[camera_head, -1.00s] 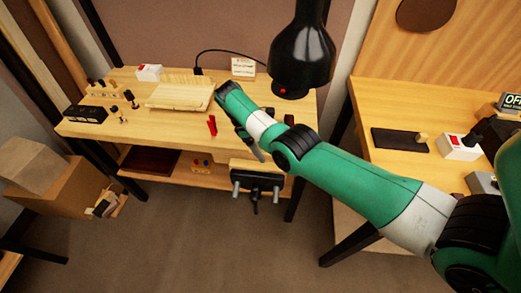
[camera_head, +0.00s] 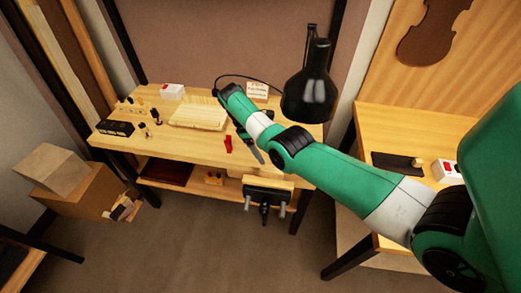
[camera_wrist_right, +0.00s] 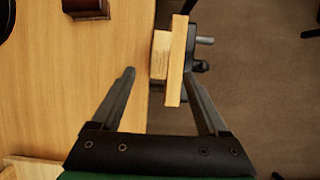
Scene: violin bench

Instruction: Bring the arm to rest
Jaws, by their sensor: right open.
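My right arm reaches in from the right in the head view, green with white and black joints. My right gripper (camera_head: 261,157) hangs over the front of the wooden workbench (camera_head: 185,150). In the right wrist view the same gripper (camera_wrist_right: 160,73) has its two dark fingers wide apart, with nothing held between them. The vise (camera_wrist_right: 174,60), with wooden jaws, shows beyond and between the fingertips at the bench edge. My left gripper is not in view.
A black lamp (camera_head: 309,95) stands close behind my arm. A red object (camera_head: 228,145) and a pale wooden tray (camera_head: 200,116) lie on the bench. The vise (camera_head: 267,190) juts from its front. A second wooden table (camera_head: 385,125) stands right, partly hidden by my arm.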

